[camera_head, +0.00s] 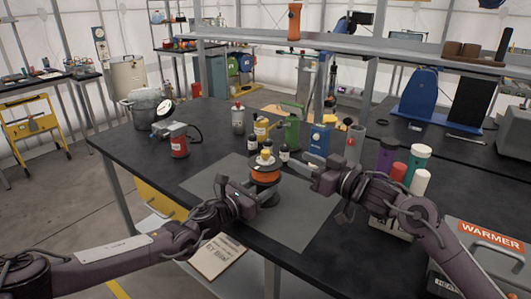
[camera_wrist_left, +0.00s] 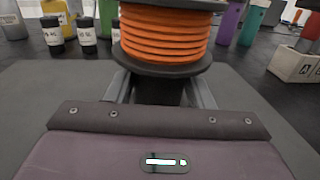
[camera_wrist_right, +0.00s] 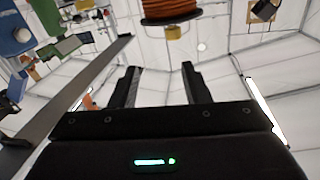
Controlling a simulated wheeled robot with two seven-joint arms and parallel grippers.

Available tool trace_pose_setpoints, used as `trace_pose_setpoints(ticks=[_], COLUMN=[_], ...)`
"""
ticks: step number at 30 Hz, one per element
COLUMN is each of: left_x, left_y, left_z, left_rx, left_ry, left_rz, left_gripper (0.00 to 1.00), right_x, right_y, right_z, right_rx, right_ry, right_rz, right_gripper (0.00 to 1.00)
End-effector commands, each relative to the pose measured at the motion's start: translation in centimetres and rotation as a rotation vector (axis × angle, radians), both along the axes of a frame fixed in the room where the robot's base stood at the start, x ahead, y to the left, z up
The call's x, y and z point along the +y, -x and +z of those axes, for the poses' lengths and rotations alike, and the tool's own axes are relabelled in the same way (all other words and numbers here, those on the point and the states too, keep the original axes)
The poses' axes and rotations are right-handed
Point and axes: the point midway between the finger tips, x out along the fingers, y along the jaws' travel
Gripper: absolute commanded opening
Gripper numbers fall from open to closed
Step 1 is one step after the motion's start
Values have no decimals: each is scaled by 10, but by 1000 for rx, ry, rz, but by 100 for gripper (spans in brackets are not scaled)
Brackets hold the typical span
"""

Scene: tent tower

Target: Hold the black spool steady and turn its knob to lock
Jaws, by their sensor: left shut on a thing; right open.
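The black spool (camera_head: 264,186), wound with orange cord (camera_head: 265,174), stands upright on the grey mat. A yellowish knob (camera_head: 265,154) is on its top; it also shows as a brass-coloured piece in the right wrist view (camera_wrist_right: 173,32), where the spool appears upside down. My left gripper (camera_head: 262,194) is shut on the spool's black stem, below the lower flange (camera_wrist_left: 160,66); the flange partly hides the grip. My right gripper (camera_head: 301,164) is open and empty to the right of the spool, apart from the knob. Its fingers (camera_wrist_right: 156,72) show nothing between them.
Small bottles (camera_wrist_left: 87,36) and a green container (camera_head: 291,132) stand behind the spool. Coloured cylinders (camera_head: 387,155) stand behind my right arm, and a warmer box (camera_head: 485,240) is front right. The mat (camera_head: 212,184) is clear left of the spool.

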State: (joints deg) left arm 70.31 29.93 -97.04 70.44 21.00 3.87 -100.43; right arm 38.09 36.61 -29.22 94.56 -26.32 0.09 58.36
Motion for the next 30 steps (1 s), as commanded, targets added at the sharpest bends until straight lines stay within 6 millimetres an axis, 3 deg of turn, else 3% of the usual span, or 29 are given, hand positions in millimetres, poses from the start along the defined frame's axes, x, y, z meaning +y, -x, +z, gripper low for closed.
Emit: trace_pose_setpoints(ticks=[5,21,30], left_x=[0,0,0], left_y=[0,0,0], left_z=[-1,-1,-1], left_rx=[1,1,1], left_ry=[-1,-1,-1], left_rz=[-1,-1,0], left_gripper=[4,4,4], right_x=[12,83,96], right_y=[12,-53,-65], right_z=[-9,-8,-9], right_rx=[-38,-38,-37], right_ry=[47,43,46], right_rz=[63,61,59], right_gripper=[42,42,42])
